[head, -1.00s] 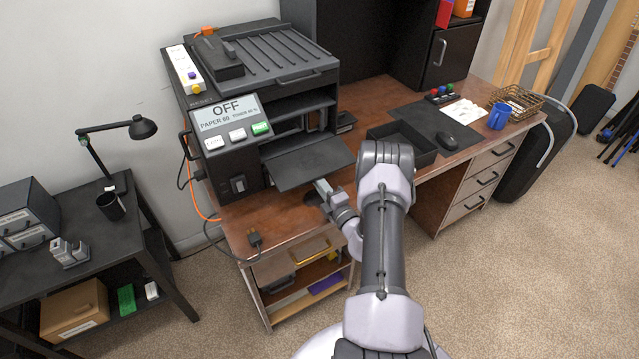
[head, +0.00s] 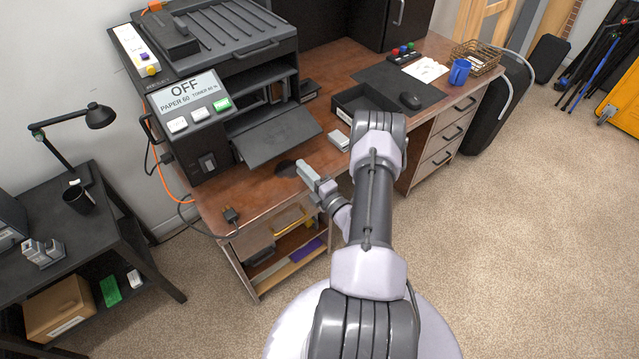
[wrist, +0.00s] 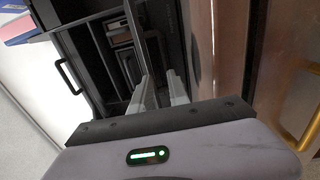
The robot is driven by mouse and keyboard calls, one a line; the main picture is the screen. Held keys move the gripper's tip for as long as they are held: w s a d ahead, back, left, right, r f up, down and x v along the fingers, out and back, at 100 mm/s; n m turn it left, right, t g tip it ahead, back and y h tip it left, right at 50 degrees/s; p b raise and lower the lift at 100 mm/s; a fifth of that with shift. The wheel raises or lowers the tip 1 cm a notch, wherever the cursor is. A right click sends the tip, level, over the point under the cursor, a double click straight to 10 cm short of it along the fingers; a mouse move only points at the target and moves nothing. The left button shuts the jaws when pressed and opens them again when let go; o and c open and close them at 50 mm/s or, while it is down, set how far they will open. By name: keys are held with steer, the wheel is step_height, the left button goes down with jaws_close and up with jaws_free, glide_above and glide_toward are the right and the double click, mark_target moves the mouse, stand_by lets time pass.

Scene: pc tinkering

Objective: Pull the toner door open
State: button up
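The dark printer (head: 222,50) stands on the wooden desk, its display (head: 185,95) reading OFF, PAPER 60 and a toner percentage. A flat dark panel, which looks like the toner door (head: 275,137), is folded down and sticks out from its front. My gripper (head: 303,170) is low over the desk, just in front of the panel's outer edge. In the wrist view its two pale fingers (wrist: 160,82) are apart with a gap between them. The panel (wrist: 148,40) shows nearly edge-on beyond the fingertips, and the printer's inside is visible. I cannot tell whether a finger touches the panel.
A small white box (head: 338,140) and a black open tray (head: 362,103) are right of the panel. A side table (head: 70,240) with a lamp (head: 98,116) stands left.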

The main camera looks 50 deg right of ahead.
steer(key=p+v, duration=0.1)
steer(key=v, duration=0.8)
steer(key=shift+p, duration=0.3)
steer(key=shift+a, duration=0.1)
